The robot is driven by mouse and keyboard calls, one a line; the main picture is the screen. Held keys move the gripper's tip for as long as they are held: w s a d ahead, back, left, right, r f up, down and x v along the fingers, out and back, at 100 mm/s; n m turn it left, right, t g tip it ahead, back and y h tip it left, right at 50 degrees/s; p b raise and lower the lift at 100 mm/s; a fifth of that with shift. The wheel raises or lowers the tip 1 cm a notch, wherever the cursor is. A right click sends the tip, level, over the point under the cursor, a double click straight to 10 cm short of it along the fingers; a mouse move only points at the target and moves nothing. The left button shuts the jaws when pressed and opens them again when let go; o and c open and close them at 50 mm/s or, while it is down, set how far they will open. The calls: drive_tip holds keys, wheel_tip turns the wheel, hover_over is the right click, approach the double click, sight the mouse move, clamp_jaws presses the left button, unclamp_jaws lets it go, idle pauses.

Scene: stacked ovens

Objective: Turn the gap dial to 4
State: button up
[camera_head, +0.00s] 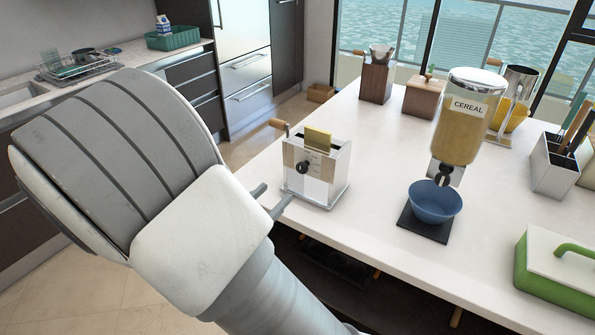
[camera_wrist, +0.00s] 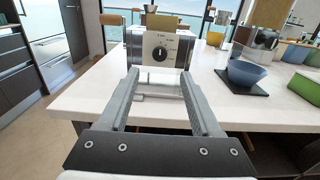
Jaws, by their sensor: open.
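The gap dial (camera_head: 303,167) is a small dark round knob on a light plate on the front of a shiny metal box machine (camera_head: 325,185). The machine has a side crank with a wooden handle and a yellowish piece on top. In the wrist view the dial (camera_wrist: 160,53) faces me with its light pointer mark roughly upright; the markings around it are too small to read. My gripper (camera_head: 277,200) is open and empty, in front of the machine. In the wrist view my gripper (camera_wrist: 161,75) has its two fingers apart, with the dial seen just beyond and between their tips.
The white counter (camera_head: 385,235) bears a cereal dispenser (camera_head: 462,120) and a blue bowl (camera_head: 434,203) on a dark mat to the right. A green-and-white box (camera_head: 560,270) is at the far right. Two wooden items (camera_head: 377,82) (camera_head: 423,97) stand behind. Counter room lies between the machine and the bowl.

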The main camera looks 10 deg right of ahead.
sight(300, 168)
drive_tip(key=x, duration=1)
drive_tip(key=shift+w+d+b, duration=0.25)
drive_tip(key=shift+b, duration=0.1)
drive_tip(key=shift+f, duration=0.1)
clamp_jaws()
